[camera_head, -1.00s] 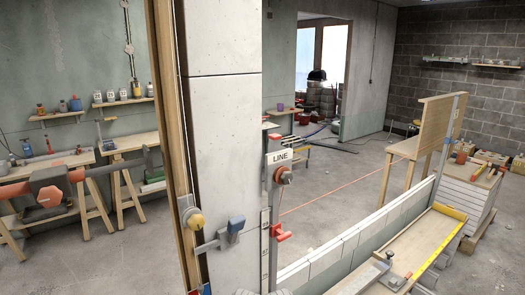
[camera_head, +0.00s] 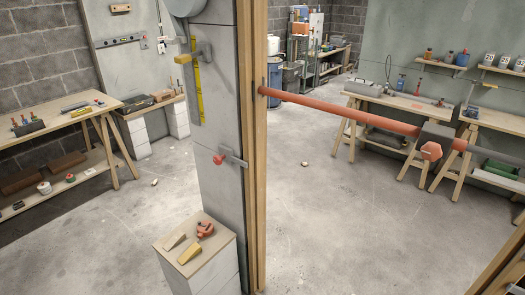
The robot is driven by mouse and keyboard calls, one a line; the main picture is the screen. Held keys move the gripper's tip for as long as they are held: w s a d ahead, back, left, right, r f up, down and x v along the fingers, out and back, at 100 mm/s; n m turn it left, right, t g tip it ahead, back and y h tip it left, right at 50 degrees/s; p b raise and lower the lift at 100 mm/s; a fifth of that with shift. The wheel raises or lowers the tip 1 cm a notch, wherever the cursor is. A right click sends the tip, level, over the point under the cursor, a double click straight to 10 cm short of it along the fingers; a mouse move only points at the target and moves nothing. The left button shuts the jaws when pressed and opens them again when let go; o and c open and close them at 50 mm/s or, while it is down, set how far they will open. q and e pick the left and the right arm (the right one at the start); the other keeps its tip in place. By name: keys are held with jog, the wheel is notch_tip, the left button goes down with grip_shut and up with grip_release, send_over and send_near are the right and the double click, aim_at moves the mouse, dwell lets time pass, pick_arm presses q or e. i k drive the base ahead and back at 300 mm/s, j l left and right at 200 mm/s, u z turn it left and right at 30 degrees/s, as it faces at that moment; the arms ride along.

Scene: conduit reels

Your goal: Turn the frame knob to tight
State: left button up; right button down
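An orange strut (camera_head: 340,111) runs from an upright wooden frame post (camera_head: 258,190) in the middle of the view toward the right. A grey housing (camera_head: 436,138) sits on it at the right, with an orange faceted knob (camera_head: 431,151) on its near face. I take this to be the frame knob. I cannot read any tight or loose mark on it. Neither of my grippers is in view.
A block pier left of the post carries a clamp with a yellow knob (camera_head: 183,58) and one with a red knob (camera_head: 219,159). A wood-topped stack (camera_head: 205,257) with wedges stands before it. Workbenches line both sides. The floor between is mostly clear.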

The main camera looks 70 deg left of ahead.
aim_at(218, 159)
jog(key=u, duration=2.8)
